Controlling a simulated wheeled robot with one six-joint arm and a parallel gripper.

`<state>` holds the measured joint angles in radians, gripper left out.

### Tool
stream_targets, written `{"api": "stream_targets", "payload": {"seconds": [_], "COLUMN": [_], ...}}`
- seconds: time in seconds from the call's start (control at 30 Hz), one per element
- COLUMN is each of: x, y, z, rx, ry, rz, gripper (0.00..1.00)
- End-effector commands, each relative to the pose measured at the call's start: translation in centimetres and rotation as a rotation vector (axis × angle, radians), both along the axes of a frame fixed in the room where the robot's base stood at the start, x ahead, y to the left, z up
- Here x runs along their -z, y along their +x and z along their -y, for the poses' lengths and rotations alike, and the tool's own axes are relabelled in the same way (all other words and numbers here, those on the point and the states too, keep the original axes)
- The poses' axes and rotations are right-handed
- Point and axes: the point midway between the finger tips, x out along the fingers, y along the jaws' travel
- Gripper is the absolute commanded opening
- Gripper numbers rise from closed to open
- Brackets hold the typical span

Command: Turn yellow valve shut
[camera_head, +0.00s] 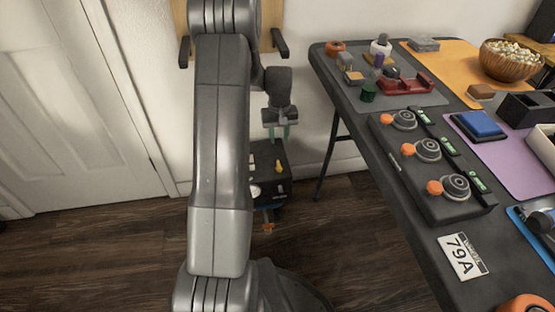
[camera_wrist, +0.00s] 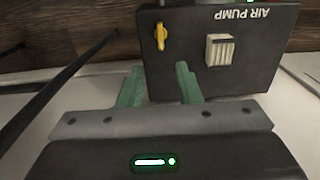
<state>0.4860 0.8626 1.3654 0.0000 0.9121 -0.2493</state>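The yellow valve (camera_wrist: 161,37) is a small lever on the face of a dark box (camera_wrist: 262,70) marked "AIR PUMP", whose lettering is upside down in the wrist view. The lever stands roughly upright there. In the head view the valve (camera_head: 279,166) is on the box (camera_head: 262,153), low by the wall. My gripper (camera_head: 279,133) is just above the box in that view. In the wrist view its two green fingers (camera_wrist: 160,78) are apart with nothing between them. The valve lies beyond the fingertips, roughly in line with the gap and apart from them.
A pale ribbed part (camera_wrist: 219,50) sits beside the valve on the box. A dark table (camera_head: 345,100) with orange-knobbed devices (camera_head: 428,150) and other items stands to the right, its leg (camera_head: 327,160) near the box. A white door (camera_head: 80,100) is at left. Wood floor (camera_head: 100,245) is clear.

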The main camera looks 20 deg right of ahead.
Motion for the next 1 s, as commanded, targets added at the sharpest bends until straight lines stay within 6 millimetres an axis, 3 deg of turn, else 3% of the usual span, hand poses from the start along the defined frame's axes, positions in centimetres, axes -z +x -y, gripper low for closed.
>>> {"api": "stream_targets", "payload": {"seconds": [0.53,0.73,1.0], "x": [10.9,12.8,13.1], "y": [-0.1,-0.1,-0.1], "z": [-0.1,-0.1,-0.1], "rx": [-0.001,-0.001,-0.001], "ry": [0.002,0.002,0.000], "rz": [-0.004,-0.003,-0.001], "gripper": [0.31,0.31,0.31]}}
